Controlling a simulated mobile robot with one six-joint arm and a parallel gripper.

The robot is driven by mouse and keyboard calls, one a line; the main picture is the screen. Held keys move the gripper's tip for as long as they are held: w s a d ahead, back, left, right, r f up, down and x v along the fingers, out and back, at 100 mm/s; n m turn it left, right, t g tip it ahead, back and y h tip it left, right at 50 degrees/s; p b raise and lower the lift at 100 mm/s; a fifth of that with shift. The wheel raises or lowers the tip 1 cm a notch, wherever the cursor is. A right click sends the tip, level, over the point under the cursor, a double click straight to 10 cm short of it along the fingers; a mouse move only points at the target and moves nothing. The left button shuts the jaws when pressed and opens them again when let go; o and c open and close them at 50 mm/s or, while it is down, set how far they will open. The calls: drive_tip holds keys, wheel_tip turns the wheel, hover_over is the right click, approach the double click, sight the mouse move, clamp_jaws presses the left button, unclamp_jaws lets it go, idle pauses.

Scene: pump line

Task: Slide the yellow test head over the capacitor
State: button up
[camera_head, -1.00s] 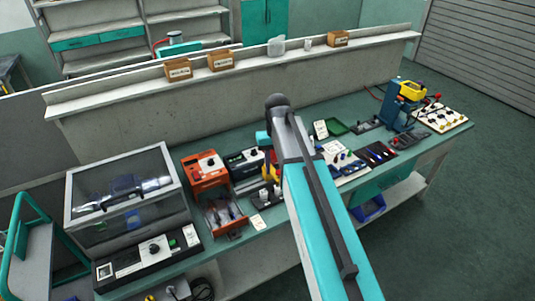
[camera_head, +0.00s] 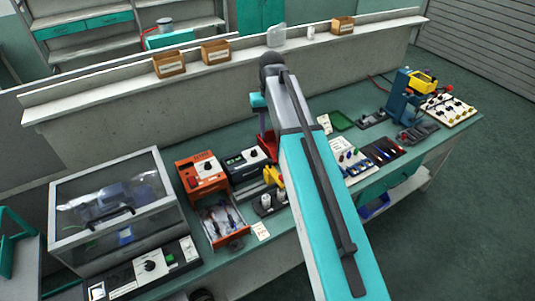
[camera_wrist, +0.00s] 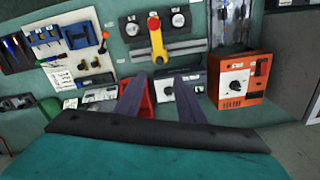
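The test head lies beyond the fingertips. In the head view the fingers are hidden.
A red part (camera_wrist: 145,100) shows beside the left finger. An orange tester (camera_head: 204,172) with an open drawer (camera_head: 222,217) and a black meter (camera_head: 246,164) stand left of the test head. A glass-fronted case (camera_head: 112,205) is farther left. Tool trays (camera_head: 382,150) lie to the right.

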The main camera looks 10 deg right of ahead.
sight(270, 161)
drive_tip(key=shift+w, duration=0.1)
idle(0.3)
drive_tip(key=shift+f+b, duration=1.45)
drive_tip(key=shift+f, duration=5.45)
drive_tip(key=shift+c, duration=0.3)
clamp_jaws()
